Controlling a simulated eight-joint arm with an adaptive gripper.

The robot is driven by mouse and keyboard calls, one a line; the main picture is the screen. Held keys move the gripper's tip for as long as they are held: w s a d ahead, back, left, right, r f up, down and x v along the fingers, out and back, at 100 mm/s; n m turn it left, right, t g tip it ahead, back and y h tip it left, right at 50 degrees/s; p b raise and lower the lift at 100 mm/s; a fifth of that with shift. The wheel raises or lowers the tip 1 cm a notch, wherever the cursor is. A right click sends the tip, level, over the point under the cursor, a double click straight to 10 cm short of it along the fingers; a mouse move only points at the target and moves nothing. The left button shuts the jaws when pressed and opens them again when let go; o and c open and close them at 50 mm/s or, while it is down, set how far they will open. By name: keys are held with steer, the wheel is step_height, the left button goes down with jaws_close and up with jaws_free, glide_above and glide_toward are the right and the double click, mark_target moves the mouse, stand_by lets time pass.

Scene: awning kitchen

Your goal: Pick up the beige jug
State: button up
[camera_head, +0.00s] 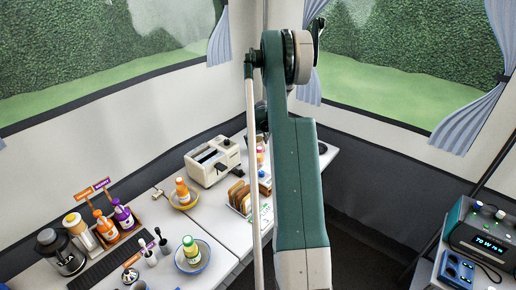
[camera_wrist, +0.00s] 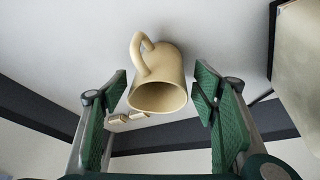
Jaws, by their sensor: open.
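The beige jug (camera_wrist: 158,72) shows in the wrist view, in the middle, ahead of my gripper. It has a loop handle on its upper left, and its open mouth faces the camera. My gripper (camera_wrist: 162,84) is open, with one green-padded finger on each side of the jug. I see no clear contact between the fingers and the jug. In the head view the jug and my gripper are not visible; my arm covers that part of the table.
A white toaster (camera_head: 213,161), a toast rack (camera_head: 238,196) and bowls with bottles (camera_head: 190,254) stand left of my arm. A large pale object (camera_wrist: 298,60) is at the right of the wrist view. Small blocks (camera_wrist: 118,119) lie below the jug's mouth.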

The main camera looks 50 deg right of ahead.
stand_by(0.3)
steer(key=c, duration=1)
steer(key=shift+r, duration=0.15)
steer(key=shift+r+p, duration=0.65)
steer(key=shift+r, duration=4.25)
